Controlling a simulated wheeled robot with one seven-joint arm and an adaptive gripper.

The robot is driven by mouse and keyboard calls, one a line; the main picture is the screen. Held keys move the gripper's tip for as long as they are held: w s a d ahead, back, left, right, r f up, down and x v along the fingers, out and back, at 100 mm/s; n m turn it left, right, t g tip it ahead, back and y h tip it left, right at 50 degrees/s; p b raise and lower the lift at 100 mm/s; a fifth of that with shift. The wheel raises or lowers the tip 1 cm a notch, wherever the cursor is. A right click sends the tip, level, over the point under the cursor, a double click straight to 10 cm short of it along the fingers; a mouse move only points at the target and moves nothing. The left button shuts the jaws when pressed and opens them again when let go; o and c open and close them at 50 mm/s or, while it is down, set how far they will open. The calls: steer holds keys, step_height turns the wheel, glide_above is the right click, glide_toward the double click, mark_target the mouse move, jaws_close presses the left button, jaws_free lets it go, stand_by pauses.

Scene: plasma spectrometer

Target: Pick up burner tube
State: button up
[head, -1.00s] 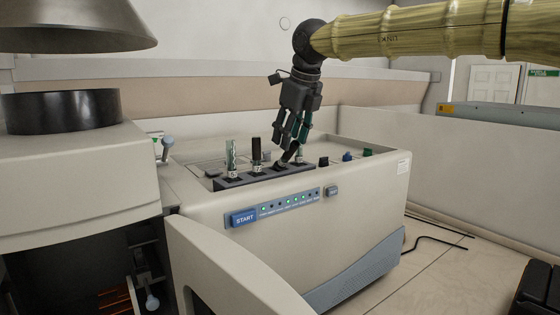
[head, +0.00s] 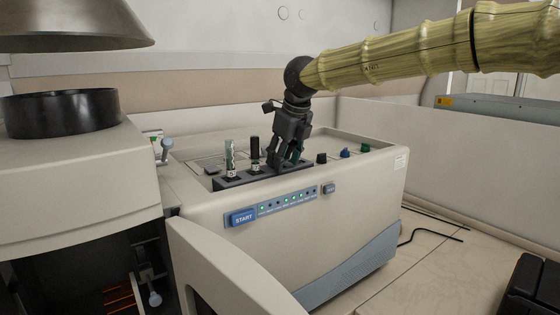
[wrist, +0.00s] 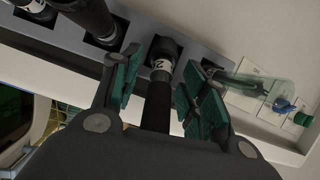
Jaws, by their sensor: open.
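A grey rack (head: 222,183) on top of the beige instrument holds a row of upright tubes. A clear, greenish tube (head: 230,156) and a black tube (head: 255,147) stand at its left end. My gripper (head: 286,164) is down over the rack's right part. In the wrist view my open gripper (wrist: 160,92) has its green-padded fingers on either side of a dark tube (wrist: 157,103) with a pale labelled band. I cannot tell which tube is the burner tube, or whether the fingers touch the dark tube.
A START button (head: 242,217) and a row of lights are on the instrument's front. Black, blue (head: 345,153) and green knobs (head: 365,147) sit right of the rack. A dark cylinder (head: 62,112) under a metal hood (head: 75,25) stands at left.

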jaws_close()
steer(key=shift+r+b, duration=1)
steer(key=shift+r, duration=0.6)
steer(key=s+d+r+b, duration=0.1)
steer(key=s+b, duration=0.5)
steer(key=s, duration=1)
steer(key=shift+d+r, duration=0.15)
steer(key=shift+r, duration=0.3)
